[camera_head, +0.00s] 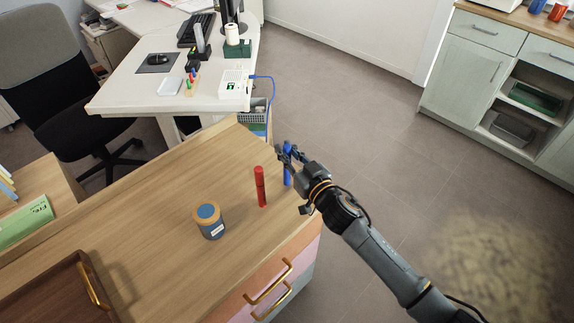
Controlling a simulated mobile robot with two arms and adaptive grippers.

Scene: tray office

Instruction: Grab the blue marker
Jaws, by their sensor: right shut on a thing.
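The blue marker (287,177) is upright near the right edge of the wooden cabinet top. My right gripper (287,156) comes in from the right and is shut on the blue marker. Its fingers hide part of the marker's upper half. I cannot tell whether the marker's lower end touches the wood. A red marker (260,187) stands upright on the wood just left of the blue one, apart from it. My left gripper is not in view.
A blue jar with a wooden rim (209,221) stands left of the markers. A brown tray (66,291) with a gold handle lies at the front left. The wooden top (150,200) between them is clear. A white desk (135,90) and an office chair (50,75) stand behind.

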